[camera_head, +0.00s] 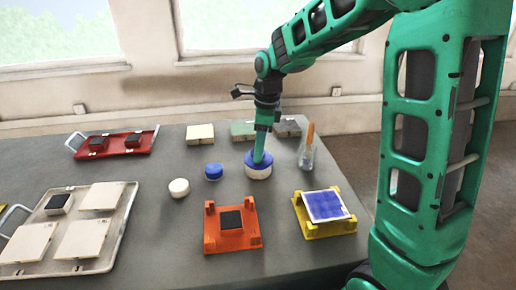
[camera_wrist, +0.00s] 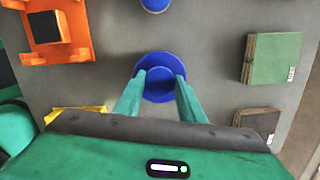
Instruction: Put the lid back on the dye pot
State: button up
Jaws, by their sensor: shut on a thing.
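The dye pot (camera_head: 258,174) is a white round pot standing upright towards the back right of the table. A round blue lid (camera_head: 250,161) is at its top, directly under my gripper (camera_head: 261,158). In the wrist view the blue lid (camera_wrist: 160,97) shows as a disc with a raised middle between the fingertips of my gripper (camera_wrist: 160,78). My gripper is shut on the lid's raised middle. The lid looks level and lined up with the pot. I cannot tell whether it is fully seated, and the lid hides the pot's mouth.
A small blue pot (camera_head: 213,172) and a white one (camera_head: 179,188) stand to the left. A glass with a brush (camera_head: 306,152) stands close on the right. Tile stacks (camera_head: 243,131) are behind; an orange stand (camera_head: 213,240) and yellow stand (camera_head: 343,228) are in front.

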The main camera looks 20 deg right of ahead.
jog(key=shift+f, duration=0.1)
dwell(0.7)
jog(key=o, duration=1.6)
jog(key=shift+r, duration=3.5)
grip_shut()
jog(key=shift+f, duration=2.75)
